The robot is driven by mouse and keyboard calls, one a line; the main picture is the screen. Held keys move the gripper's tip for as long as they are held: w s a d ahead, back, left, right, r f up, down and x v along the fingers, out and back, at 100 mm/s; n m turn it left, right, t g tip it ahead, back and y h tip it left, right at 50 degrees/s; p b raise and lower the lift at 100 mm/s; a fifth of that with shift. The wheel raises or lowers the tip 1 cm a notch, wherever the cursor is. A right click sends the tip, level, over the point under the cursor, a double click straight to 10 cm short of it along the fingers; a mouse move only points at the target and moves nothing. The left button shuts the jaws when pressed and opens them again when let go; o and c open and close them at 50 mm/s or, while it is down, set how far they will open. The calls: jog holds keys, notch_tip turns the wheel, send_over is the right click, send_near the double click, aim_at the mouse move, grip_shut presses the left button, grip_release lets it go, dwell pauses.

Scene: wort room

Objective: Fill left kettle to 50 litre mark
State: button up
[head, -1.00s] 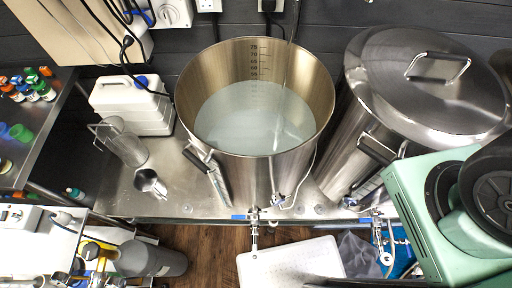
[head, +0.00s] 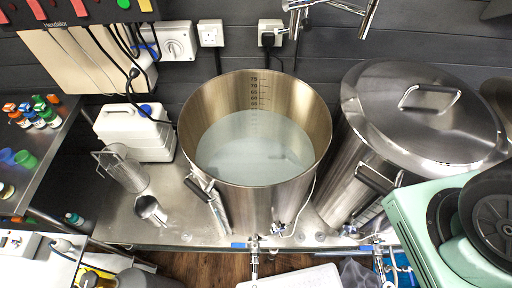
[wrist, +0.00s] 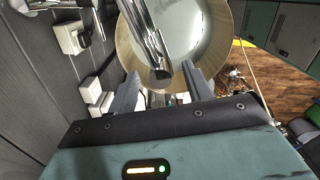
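The left kettle (head: 230,200) is an open steel pot holding pale, cloudy water (head: 255,150). The scale (head: 263,95) on its back inner wall reads 75 at the top; the water meets the wall around the lower legible marks, too small to read exactly. It also shows in the wrist view (wrist: 229,50). A chrome tap (head: 330,8) hangs above it at the top edge, partly cut off; no stream shows below it. In the wrist view, my gripper (wrist: 160,80) has its fingers apart, with the end of a chrome tube (wrist: 143,25) between or just beyond them; contact is unclear.
A lidded kettle (head: 425,110) stands to the right. A white jerrycan (head: 135,130), a clear jug (head: 122,168) and a small metal cup (head: 150,208) stand left on the steel bench (head: 195,225). A control panel (head: 75,10) and sockets (head: 211,33) are on the back wall.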

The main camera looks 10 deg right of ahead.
notch_tip(320, 180, up, 17)
jog(key=b, duration=0.3)
jog(key=s+a+f+m+b, duration=0.25)
jog(key=s+a+f, duration=0.2)
jog(key=f, duration=0.45)
jog(key=s+a+f+m+b, duration=0.1)
jog(key=s+a+f+b, duration=0.25)
jog(key=s+f, duration=0.4)
jog(key=s+a+f+m+b, duration=0.2)
jog(key=s+a+f+b, duration=0.15)
jog(key=f, duration=0.65)
jog(key=s+d+f+m+b, duration=0.3)
jog(key=s+f, duration=0.5)
jog(key=f, duration=0.2)
jog(key=s+d+f+m+b, duration=0.3)
jog(key=s+f, duration=0.6)
jog(key=f, duration=0.1)
jog(key=shift+s+y+b, duration=0.3)
jog(key=shift+b, duration=0.05)
